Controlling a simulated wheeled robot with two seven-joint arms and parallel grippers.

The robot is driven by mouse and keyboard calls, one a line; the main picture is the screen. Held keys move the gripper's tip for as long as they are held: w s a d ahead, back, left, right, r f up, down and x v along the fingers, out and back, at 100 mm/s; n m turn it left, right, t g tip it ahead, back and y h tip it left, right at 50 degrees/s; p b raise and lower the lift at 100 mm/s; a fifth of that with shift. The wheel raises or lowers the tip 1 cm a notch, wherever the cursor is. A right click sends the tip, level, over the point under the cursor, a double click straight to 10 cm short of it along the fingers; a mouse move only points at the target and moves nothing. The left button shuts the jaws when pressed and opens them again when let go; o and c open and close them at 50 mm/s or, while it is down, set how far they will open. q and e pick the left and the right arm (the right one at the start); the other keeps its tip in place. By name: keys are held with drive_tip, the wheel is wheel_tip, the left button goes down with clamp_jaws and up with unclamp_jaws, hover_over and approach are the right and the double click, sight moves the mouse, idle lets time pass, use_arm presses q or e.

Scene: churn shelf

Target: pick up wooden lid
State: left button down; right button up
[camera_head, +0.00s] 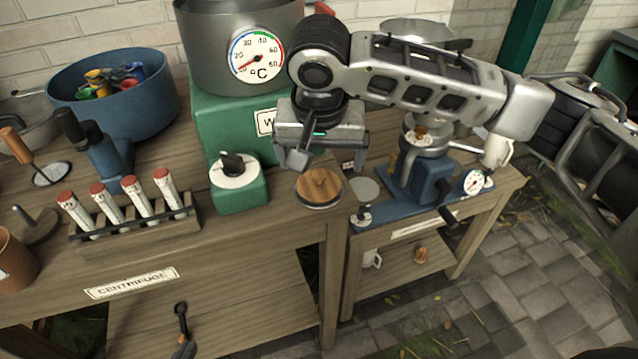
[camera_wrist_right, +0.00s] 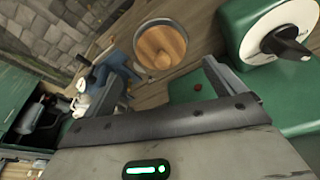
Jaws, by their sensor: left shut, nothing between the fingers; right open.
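The wooden lid (camera_head: 319,187) is a round wooden disc with a small knob and a metallic rim. It lies on the wooden bench near its right front corner. In the right wrist view the lid (camera_wrist_right: 160,45) is at the top middle, beyond the gripper. My right gripper (camera_head: 318,158) is above and slightly behind the lid in the head view, open and empty, apart from it. My left gripper is not in view.
A green box with a black knob (camera_head: 238,188) stands left of the lid. A large pot with a dial (camera_head: 257,56) on a green base is behind. A rack of tubes (camera_head: 135,220) is left. A lower bench with a blue device (camera_head: 428,183) is right.

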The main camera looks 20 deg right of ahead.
sight(319, 174)
drive_tip(key=shift+a+x, duration=0.1)
drive_tip(key=shift+x, duration=1.1)
drive_tip(key=shift+a+x, duration=0.15)
drive_tip(key=shift+x, duration=1.05)
drive_tip(key=shift+s, duration=0.1)
drive_tip(key=c, duration=1)
drive_tip(key=shift+r, duration=0.5)
drive_tip(key=v, duration=0.2)
drive_tip(key=shift+a+r, duration=0.15)
drive_tip(key=shift+r, duration=0.3)
drive_tip(key=shift+s+a+r+p, duration=0.3)
drive_tip(key=shift+s+a+r, duration=1)
drive_tip(key=shift+s+r, duration=0.4)
drive_tip(key=shift+s+a+r+p, duration=0.35)
drive_tip(key=shift+s+a+r, duration=1)
drive_tip(key=shift+s, duration=0.55)
drive_tip(key=shift+s+a+r+p, duration=0.3)
drive_tip(key=shift+s+a+r, duration=1)
drive_tip(key=shift+s+r, duration=0.4)
